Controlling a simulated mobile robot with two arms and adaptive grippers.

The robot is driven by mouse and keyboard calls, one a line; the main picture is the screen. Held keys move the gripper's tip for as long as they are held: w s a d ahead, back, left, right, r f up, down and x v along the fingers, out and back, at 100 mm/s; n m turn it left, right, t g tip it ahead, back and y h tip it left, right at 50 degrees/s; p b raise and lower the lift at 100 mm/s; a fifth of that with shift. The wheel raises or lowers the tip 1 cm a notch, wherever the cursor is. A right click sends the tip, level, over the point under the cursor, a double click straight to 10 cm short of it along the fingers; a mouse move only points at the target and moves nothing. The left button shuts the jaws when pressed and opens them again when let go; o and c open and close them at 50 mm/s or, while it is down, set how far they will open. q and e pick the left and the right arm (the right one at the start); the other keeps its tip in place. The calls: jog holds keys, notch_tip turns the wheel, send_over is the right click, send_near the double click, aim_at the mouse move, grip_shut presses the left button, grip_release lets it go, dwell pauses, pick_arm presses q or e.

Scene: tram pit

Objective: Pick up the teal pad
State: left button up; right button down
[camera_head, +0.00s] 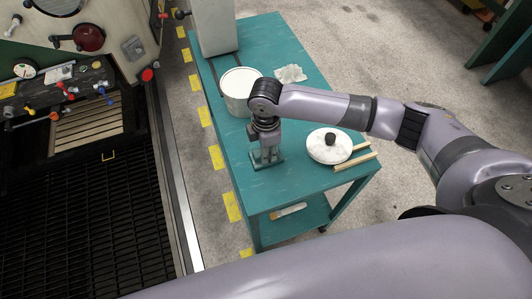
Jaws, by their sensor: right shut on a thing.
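My right gripper (266,155) points down over the front left part of the teal cart top (302,182). It is shut on the teal pad (275,164), a small flat piece much like the cart top in colour. Most of the pad is hidden behind the fingers, and I cannot tell whether it still touches the cart top. My left gripper is not in view.
A white-topped pot (238,82) stands just behind my right wrist. A white round lid with a black knob (327,148) and two wooden sticks (355,160) lie to the right. A crumpled cloth (290,73) and a grey box (214,25) are farther back.

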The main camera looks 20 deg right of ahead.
notch_tip(320, 180, up, 20)
jog(key=b, duration=0.2)
dwell(0.4)
jog(key=c, duration=1.8)
grip_release()
jog(key=c, duration=0.5)
